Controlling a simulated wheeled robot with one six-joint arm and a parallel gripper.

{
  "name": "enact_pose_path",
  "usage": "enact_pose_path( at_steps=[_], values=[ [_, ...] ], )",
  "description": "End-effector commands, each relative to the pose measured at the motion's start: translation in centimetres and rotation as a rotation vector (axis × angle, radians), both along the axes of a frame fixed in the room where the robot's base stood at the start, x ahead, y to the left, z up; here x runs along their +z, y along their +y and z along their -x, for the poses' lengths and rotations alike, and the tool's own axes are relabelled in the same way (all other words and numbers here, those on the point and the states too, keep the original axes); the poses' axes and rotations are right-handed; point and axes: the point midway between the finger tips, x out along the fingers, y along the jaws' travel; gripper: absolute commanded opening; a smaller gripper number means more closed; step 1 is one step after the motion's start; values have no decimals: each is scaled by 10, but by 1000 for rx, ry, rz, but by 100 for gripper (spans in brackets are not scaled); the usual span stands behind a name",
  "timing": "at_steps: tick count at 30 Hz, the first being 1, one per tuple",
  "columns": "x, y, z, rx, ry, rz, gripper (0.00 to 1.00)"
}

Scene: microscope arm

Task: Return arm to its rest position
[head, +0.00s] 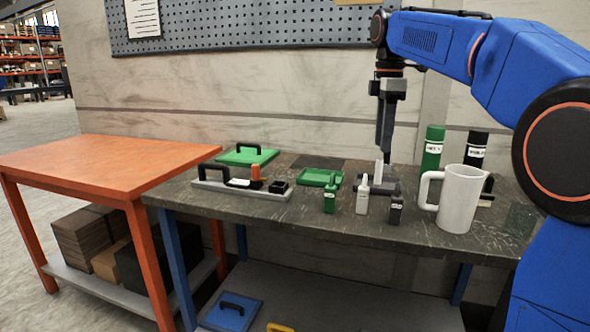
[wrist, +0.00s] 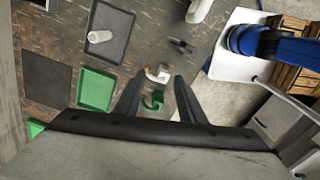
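My blue arm (head: 430,40) reaches in from the right above the dark workbench (head: 300,215). My gripper (head: 386,152) points down, just above or beside a white cylinder (head: 379,170) on a small grey tray (head: 392,188). The wrist view shows the two dark fingers of my gripper (wrist: 159,82) spread apart. The green bottle (wrist: 153,101) and pale bottle (wrist: 158,73) show between the fingers, on the bench below; the gripper holds nothing that I can see. In that view the white cylinder (wrist: 99,36) lies off to the upper left, clear of the fingers.
A white jug (head: 459,200) stands at the bench's right, before a green canister (head: 432,150) and a black one (head: 476,150). Small bottles (head: 330,195) stand near the front edge. A green tray (head: 320,177) lies left. A pegboard wall (head: 250,25) is behind. The orange table (head: 95,160) is bare.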

Motion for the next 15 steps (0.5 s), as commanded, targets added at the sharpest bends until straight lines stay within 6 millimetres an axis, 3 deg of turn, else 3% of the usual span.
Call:
enact_pose_path(
  at_steps=[15],
  values=[
    [-11, -10, 33, -144, -38, -7, 36]
  ],
)
